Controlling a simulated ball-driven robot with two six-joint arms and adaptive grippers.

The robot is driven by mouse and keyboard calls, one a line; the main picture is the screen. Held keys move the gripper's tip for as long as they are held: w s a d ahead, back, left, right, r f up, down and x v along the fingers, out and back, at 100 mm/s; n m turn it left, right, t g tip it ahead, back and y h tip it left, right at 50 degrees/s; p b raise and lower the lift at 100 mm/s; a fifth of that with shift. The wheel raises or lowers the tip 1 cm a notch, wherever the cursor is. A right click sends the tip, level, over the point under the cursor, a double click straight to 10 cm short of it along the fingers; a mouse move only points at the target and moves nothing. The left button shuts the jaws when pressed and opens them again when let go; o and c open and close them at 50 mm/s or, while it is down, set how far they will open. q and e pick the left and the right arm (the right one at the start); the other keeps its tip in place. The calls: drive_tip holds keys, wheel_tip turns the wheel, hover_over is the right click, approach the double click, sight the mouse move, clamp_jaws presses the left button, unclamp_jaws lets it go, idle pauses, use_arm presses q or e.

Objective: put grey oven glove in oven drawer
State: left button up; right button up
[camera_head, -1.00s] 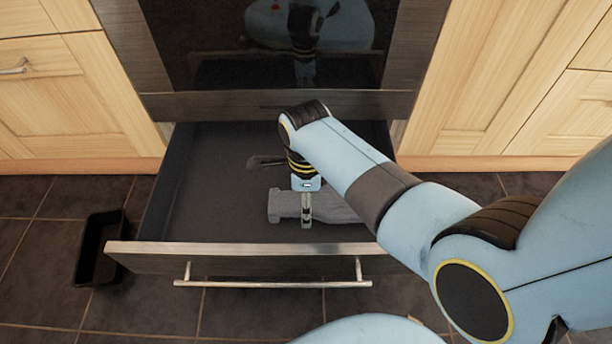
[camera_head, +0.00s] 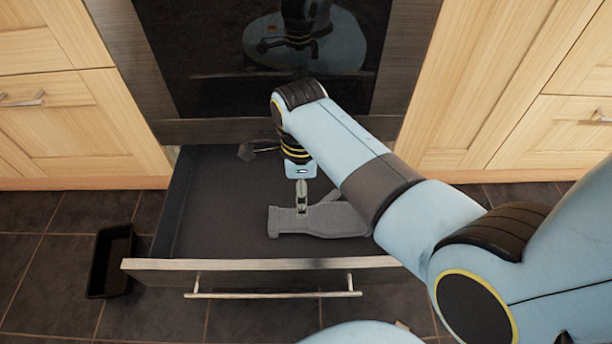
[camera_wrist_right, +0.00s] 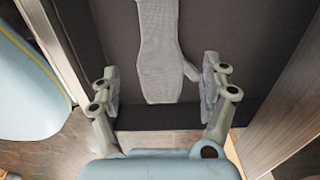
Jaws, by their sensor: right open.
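The grey oven glove (camera_head: 325,222) lies flat on the floor of the open oven drawer (camera_head: 200,266), with its cuff toward the left. My right gripper (camera_head: 302,208) is just above the glove, pointing down. In the right wrist view, its two fingers (camera_wrist_right: 161,75) are spread wide, with the glove (camera_wrist_right: 158,55) lying below and between them, apart from both. The right forearm hides part of the drawer's right side. My left gripper is not in view.
A dark object with a metal part (camera_head: 250,151) lies at the drawer's back. A black tray (camera_head: 108,262) stands on the tiled floor, left of the drawer. The oven's glass door (camera_head: 215,75) is shut above. The drawer's left part is bare.

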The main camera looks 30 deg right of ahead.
drive_tip(key=s+d+r+n+t, duration=0.1)
drive_tip(key=s+d+r+n, duration=0.1)
drive_tip(key=s+d+n, duration=0.35)
drive_tip(key=s+d+r+n+t, duration=0.1)
drive_tip(key=s+d+n, duration=0.1)
drive_tip(key=s+n, duration=0.6)
drive_tip(key=s+d+r+n, duration=0.1)
drive_tip(key=s+r+n, duration=0.8)
drive_tip(key=n, duration=0.1)
drive_tip(key=shift+n+t, duration=0.35)
drive_tip(key=shift+t, duration=0.05)
drive_tip(key=shift+s, duration=0.1)
